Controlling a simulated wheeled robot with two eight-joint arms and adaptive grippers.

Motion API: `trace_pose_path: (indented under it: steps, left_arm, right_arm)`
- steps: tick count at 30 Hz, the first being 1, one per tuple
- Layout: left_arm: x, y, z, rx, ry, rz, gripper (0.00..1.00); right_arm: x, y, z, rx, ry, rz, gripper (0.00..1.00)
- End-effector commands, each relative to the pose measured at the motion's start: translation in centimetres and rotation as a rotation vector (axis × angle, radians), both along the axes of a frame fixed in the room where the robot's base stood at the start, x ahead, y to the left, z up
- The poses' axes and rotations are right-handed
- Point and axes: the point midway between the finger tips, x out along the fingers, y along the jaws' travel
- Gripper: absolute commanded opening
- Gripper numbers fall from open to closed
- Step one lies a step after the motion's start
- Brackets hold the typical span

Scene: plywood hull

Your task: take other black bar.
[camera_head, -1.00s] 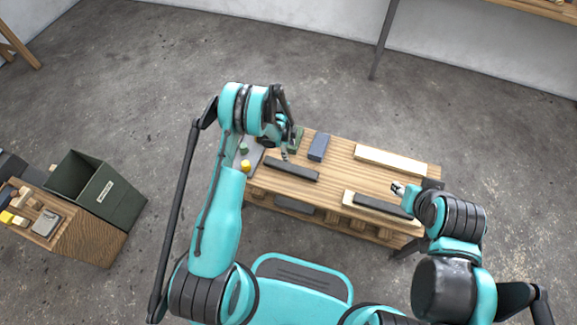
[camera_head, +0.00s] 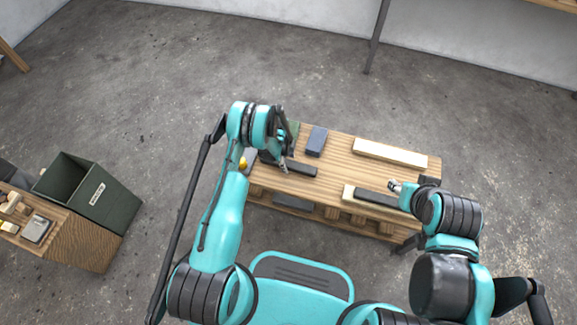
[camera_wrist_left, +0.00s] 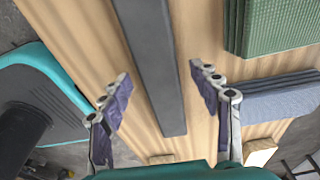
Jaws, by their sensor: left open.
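A black bar (camera_head: 302,170) lies on the wooden workbench (camera_head: 330,182), left of its middle. It also shows in the left wrist view (camera_wrist_left: 152,62), running between the fingers. My left gripper (camera_head: 284,163) is over the bar's left part; in the left wrist view its open fingers (camera_wrist_left: 160,84) are on either side of the bar, with gaps. I cannot tell its exact height above the bench. A second black bar (camera_head: 376,198) lies at the bench's front right, along a pale wood strip (camera_head: 349,195). My right gripper (camera_head: 394,186) is beside it; its fingers are too small to read.
A blue-grey block (camera_head: 316,141) and a green block (camera_wrist_left: 275,25) lie behind the near bar. A long pale strip (camera_head: 390,153) lies at the back right. A dark green bin (camera_head: 103,203) stands at the left, clear of the bench.

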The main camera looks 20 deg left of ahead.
Motion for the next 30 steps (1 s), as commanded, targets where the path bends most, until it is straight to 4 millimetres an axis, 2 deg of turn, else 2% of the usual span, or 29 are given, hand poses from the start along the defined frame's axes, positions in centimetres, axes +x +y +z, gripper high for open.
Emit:
trace_pose_path:
  steps: [2, 5, 9, 10, 18, 22, 26, 29, 30]
  left_arm:
    - [0.0, 0.0, 0.1, 0.0, 0.0, 0.0, 0.63]
    - [0.0, 0.0, 0.1, 0.0, 0.0, 0.0, 0.39]
    - [0.0, 0.0, 0.1, 0.0, 0.0, 0.0, 0.02]
    - [0.0, 0.0, 0.1, 0.0, 0.0, 0.0, 0.0]
    - [0.0, 0.0, 0.2, 0.0, 0.0, 0.0, 0.0]
    - [0.0, 0.0, 0.9, 0.0, 0.0, 0.0, 0.0]
    - [0.0, 0.0, 2.5, 0.0, 0.0, 0.0, 0.0]
    - [0.0, 0.0, 4.5, 0.0, 0.0, 0.0, 0.0]
    - [0.0, -0.5, 5.1, 0.0, 0.0, -0.003, 0.0]
  right_arm:
    - [0.0, 0.0, 0.1, 0.0, 0.0, 0.0, 0.4]
    - [0.0, 0.0, 0.1, 0.0, 0.0, 0.0, 0.4]
    - [0.0, 0.0, 0.1, 0.0, 0.0, 0.0, 0.4]
    - [0.0, 0.0, 0.1, 0.0, 0.0, 0.0, 0.4]
    - [0.0, 0.0, 0.1, 0.0, 0.0, 0.0, 0.4]
    - [0.0, 0.0, 0.6, 0.0, 0.0, 0.0, 0.4]
    - [0.0, 0.0, 1.4, 0.0, 0.0, 0.0, 0.4]
    - [0.0, 0.0, 2.4, 0.0, 0.0, 0.0, 0.4]
    - [0.0, 0.0, 2.8, 0.0, 0.0, 0.0, 0.4]
